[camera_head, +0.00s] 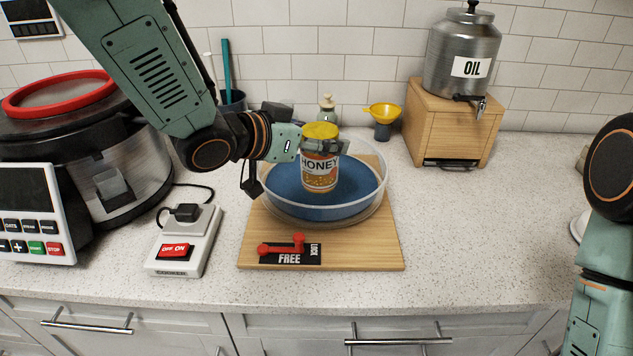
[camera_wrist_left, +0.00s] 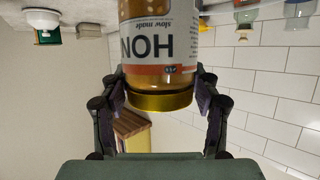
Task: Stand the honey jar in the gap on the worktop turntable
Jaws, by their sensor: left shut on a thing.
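The honey jar (camera_head: 320,178) has a yellow lid and a white HONEY label and is upright. My left gripper (camera_head: 322,147) is shut on the jar near its lid; the wrist view also shows the jar (camera_wrist_left: 160,45) between the fingers (camera_wrist_left: 162,112). The turntable (camera_head: 290,211) is a round blue dish with a clear raised wall, on a wooden board (camera_head: 350,250). The jar is over the dish, inside the wall's outline; I cannot tell whether its base touches. I see no other item in the dish. My right gripper is out of view.
A red lever (camera_head: 283,247) sits by FREE and LOCK markings on the board. A switch box (camera_head: 183,243) and a large cooker (camera_head: 120,150) stand left. Behind are a yellow funnel (camera_head: 383,112) and an oil dispenser (camera_head: 462,55) on a wooden box. The worktop right of the board is clear.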

